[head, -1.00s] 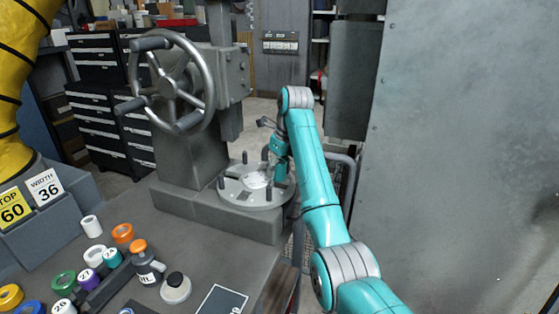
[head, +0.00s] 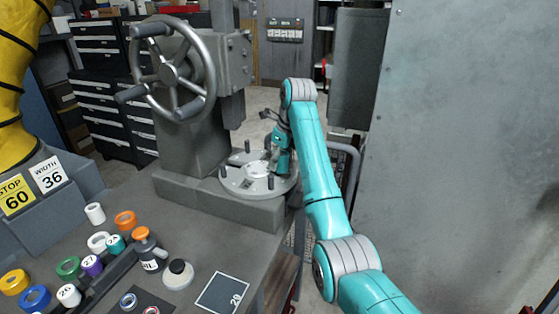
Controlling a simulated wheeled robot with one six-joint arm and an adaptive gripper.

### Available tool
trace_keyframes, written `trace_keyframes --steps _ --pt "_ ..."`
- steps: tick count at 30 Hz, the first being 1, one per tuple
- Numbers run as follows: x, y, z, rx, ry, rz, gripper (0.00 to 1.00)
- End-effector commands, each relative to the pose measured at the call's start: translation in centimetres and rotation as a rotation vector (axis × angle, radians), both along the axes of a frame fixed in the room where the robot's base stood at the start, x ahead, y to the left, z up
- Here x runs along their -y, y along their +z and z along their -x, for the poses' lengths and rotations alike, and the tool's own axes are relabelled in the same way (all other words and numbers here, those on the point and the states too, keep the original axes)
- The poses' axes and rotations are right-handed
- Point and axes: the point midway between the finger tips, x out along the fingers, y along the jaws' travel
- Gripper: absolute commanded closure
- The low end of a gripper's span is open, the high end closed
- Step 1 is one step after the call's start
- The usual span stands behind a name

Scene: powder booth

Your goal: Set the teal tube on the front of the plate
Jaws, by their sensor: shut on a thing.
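The round grey plate (head: 236,184) sits on the machine base at the middle of the head view, with several dark upright posts and a pale round centre. My gripper (head: 267,162) points down over the right back part of the plate, partly hidden by my own arm. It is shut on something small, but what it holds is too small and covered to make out. I cannot tell whether the held thing touches the plate. A teal roll-shaped piece (head: 115,243) lies among other coloured rolls on the bench at the left; I cannot clearly identify the teal tube.
A large handwheel (head: 172,72) stands behind the plate on the left. Coloured rolls, a dark bottle (head: 149,255) and a round-topped jar (head: 178,274) crowd the bench's left front. A dark card (head: 222,293) lies nearby. A tall grey panel (head: 460,150) bounds the right side.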

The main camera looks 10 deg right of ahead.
Motion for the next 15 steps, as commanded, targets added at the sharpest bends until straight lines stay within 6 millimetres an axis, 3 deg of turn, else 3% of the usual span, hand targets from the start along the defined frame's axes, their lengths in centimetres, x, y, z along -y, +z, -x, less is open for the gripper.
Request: trace_keyframes --steps 15 --pt "0.01 -0.76 -0.01 0.001 0.0 -0.001 0.97"
